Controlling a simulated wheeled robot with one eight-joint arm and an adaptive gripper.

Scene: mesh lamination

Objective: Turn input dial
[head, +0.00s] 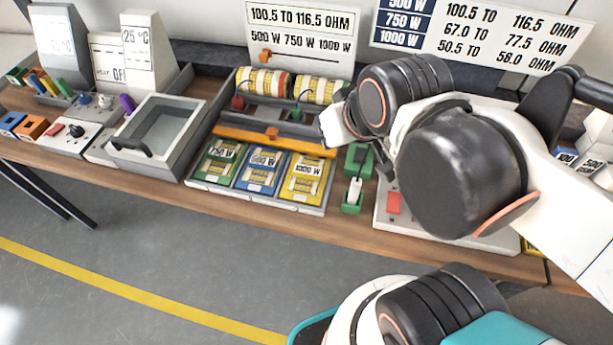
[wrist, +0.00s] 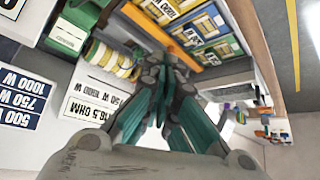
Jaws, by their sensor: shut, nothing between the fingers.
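No label marks the input dial. A small black dial (head: 76,131) sits beside a red switch on a grey control box (head: 90,138) at the left of the bench. Small knobs (head: 85,99) show just behind that box. At the right, a white unit (head: 440,236) with a red button (head: 393,203) is partly hidden by my arm, so any dial there is hidden. My gripper (wrist: 163,72) has teal fingers, shut and empty, in the wrist view. Its tips overlap the rack area in the picture; contact cannot be told. My arm hides most of it in the head view.
The rack holds yellow coils (head: 262,82) behind an orange bar (head: 275,143), with green, blue and yellow packs (head: 258,168) in front. The floor in front is clear.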

